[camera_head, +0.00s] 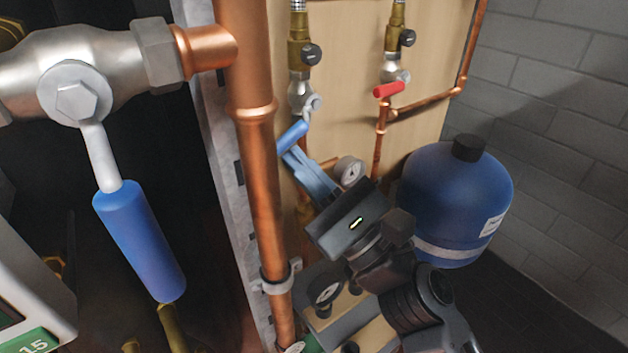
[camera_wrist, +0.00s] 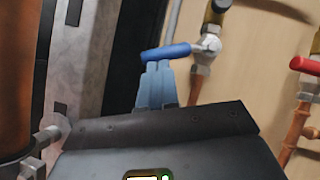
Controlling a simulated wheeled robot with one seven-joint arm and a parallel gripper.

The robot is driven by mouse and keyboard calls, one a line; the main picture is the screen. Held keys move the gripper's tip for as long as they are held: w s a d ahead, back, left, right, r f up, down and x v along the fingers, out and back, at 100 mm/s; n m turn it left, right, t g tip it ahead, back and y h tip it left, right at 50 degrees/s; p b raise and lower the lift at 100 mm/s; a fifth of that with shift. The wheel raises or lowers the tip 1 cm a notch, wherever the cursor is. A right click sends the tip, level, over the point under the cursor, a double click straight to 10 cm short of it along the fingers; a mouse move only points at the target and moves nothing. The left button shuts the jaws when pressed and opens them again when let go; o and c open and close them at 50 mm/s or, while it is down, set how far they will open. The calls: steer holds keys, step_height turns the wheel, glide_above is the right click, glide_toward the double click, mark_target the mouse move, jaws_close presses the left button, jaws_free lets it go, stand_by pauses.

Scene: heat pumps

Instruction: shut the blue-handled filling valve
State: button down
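The filling valve (camera_head: 302,97) is on the wooden board, below a brass fitting. Its blue handle (camera_head: 293,135) slants down and left from the valve body. In the wrist view the blue handle (camera_wrist: 166,53) sticks out to the left, roughly across the pipe, from the silver valve body (camera_wrist: 207,47). My gripper (camera_head: 291,158) has light blue fingers, close together with nothing seen between them. In the wrist view my gripper's fingertips (camera_wrist: 158,66) are right at the handle's lower edge; whether they touch it I cannot tell.
A red-handled valve (camera_head: 389,90) is to the right on the same board. A large blue-handled valve (camera_head: 138,240) fills the left foreground. A thick copper pipe (camera_head: 254,150) runs down left of my gripper. A blue tank (camera_head: 455,195) and a gauge (camera_head: 349,170) stand nearby.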

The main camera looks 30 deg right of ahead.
steer(key=shift+s+a+r+m+t+h+b, duration=0.15)
steer(key=shift+a+r+m+t+h, duration=0.15)
steer(key=shift+a+r+m+h, duration=0.4)
steer(key=shift+a+r+m+t+h+b, duration=0.15)
steer(key=shift+a+r+m+t+h, duration=0.2)
steer(key=shift+r+m, duration=0.5)
